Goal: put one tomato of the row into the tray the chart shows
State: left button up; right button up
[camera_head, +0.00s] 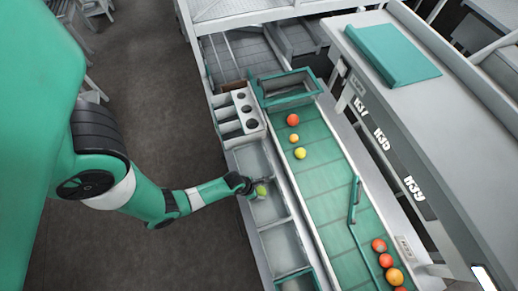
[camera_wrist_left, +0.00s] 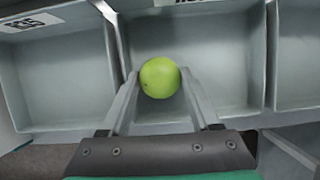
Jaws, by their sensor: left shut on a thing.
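My left gripper (camera_head: 254,189) is shut on a green tomato (camera_head: 261,190) above the row of grey trays (camera_head: 283,243). In the left wrist view the tomato (camera_wrist_left: 160,77) sits between the two fingertips of the gripper (camera_wrist_left: 160,80), over the middle grey tray (camera_wrist_left: 235,55). That tray looks empty. A red tomato (camera_head: 293,120), an orange tomato (camera_head: 294,138) and a yellow tomato (camera_head: 300,153) lie in a line on the green belt. My right gripper is not in view. I cannot make out a chart for certain.
Several red and orange tomatoes (camera_head: 379,245) lie at the belt's lower end, beside a green guide bar (camera_head: 355,200). A green-framed bin (camera_head: 285,98) stands at the belt's far end. A grey holder with round holes (camera_head: 245,110) stands beyond the trays. Neighbouring tray walls flank the gripper.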

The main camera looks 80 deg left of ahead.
pick_arm(q)
jog(key=shift+f+b, duration=0.3)
jog(key=shift+f, duration=0.15)
jog(key=o, duration=1)
jog(key=c, duration=0.3)
jog(key=shift+c, duration=0.2)
jog(key=shift+r, duration=0.1)
notch_tip(320, 180, up, 7)
jog(key=p, duration=0.7)
